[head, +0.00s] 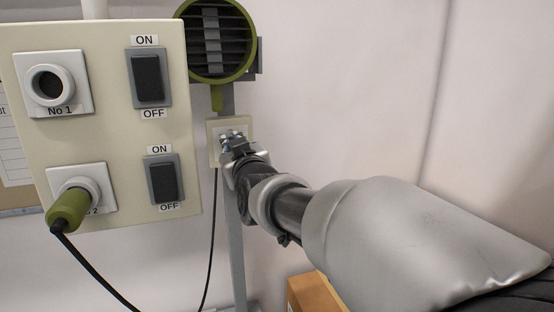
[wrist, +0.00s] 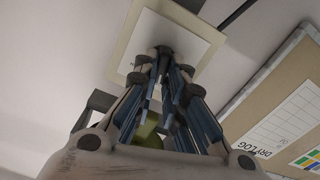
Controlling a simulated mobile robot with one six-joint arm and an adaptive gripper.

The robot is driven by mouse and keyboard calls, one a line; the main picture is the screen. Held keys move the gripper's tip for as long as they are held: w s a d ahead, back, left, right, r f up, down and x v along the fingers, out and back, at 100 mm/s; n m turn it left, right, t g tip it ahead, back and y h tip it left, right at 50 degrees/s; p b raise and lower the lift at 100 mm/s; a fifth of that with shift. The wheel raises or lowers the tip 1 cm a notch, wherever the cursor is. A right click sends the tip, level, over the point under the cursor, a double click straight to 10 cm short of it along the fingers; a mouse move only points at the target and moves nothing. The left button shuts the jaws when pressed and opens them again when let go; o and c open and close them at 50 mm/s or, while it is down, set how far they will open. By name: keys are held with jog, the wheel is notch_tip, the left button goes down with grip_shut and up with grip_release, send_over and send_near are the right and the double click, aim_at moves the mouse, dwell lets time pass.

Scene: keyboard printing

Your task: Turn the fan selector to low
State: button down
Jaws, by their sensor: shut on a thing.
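The fan selector plate (head: 244,122) is a small cream square on the wall below the green fan (head: 215,42). It also shows in the wrist view (wrist: 197,42), with a white face inside a cream border. My gripper (head: 230,138) reaches it from the lower right, with its fingertips at the plate's middle. In the wrist view my gripper (wrist: 163,58) has its fingers closed together on the dark selector knob (wrist: 160,49). The fingers hide most of the knob, so its pointer and setting cannot be read.
A cream panel (head: 108,110) with ON/OFF switches stands close on the left. A green plug (head: 68,209) sits in its lower socket, trailing a black cable. A cardboard box (head: 308,292) is low under my arm. The wall to the right is bare.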

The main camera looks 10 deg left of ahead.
jog(key=shift+d+m+b, duration=0.1)
jog(key=shift+m+b, duration=1.05)
jog(key=shift+m, duration=0.15)
jog(key=c, duration=1.7)
grip_release()
jog(key=shift+o, duration=0.2)
jog(key=v, duration=1.2)
jog(key=shift+w, duration=0.1)
